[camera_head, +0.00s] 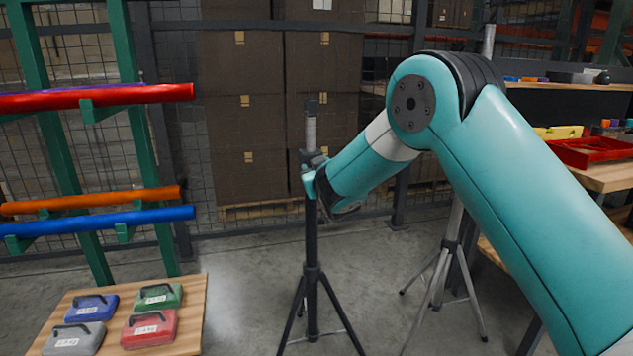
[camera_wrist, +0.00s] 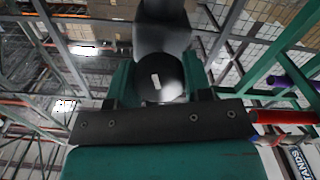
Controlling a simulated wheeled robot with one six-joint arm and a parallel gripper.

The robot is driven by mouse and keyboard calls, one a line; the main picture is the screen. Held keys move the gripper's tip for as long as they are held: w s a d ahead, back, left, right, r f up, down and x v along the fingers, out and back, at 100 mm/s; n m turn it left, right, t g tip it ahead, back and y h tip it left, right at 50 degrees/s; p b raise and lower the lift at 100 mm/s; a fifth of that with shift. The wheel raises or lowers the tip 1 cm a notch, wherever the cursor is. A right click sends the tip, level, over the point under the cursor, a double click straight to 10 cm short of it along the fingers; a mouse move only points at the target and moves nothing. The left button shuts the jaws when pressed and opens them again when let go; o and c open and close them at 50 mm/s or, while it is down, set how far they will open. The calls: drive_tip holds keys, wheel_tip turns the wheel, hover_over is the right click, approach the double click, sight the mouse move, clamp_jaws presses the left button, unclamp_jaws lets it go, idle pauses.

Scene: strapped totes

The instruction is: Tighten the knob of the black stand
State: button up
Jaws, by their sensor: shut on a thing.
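The black stand (camera_head: 312,245) stands upright on a tripod in the middle of the head view, with a grey upper tube showing above its collar. My gripper (camera_head: 314,178) is at the collar, partway up the stand. In the wrist view a dark round knob (camera_wrist: 160,72) with a short pale mark sits between the two green fingers of my gripper (camera_wrist: 158,82), and they are shut on it. The mark is nearly upright in that view. In the head view the knob is hidden by the gripper and wrist.
A second, grey tripod stand (camera_head: 443,275) is behind my arm. A low wooden table (camera_head: 190,325) at lower left bears several coloured cases. A rack (camera_head: 150,170) holds coloured tubes at left. Stacked brown boxes (camera_head: 240,110) stand behind the mesh. A red tray (camera_head: 590,152) lies on a bench at right.

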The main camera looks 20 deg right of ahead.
drive_tip(key=shift+f+m+b, duration=0.1)
drive_tip(key=shift+m+b, duration=0.8)
drive_tip(key=shift+m, duration=0.1)
drive_tip(key=o, duration=0.9)
drive_tip(key=shift+s+b, duration=1.85)
drive_tip(key=shift+s, duration=6.85)
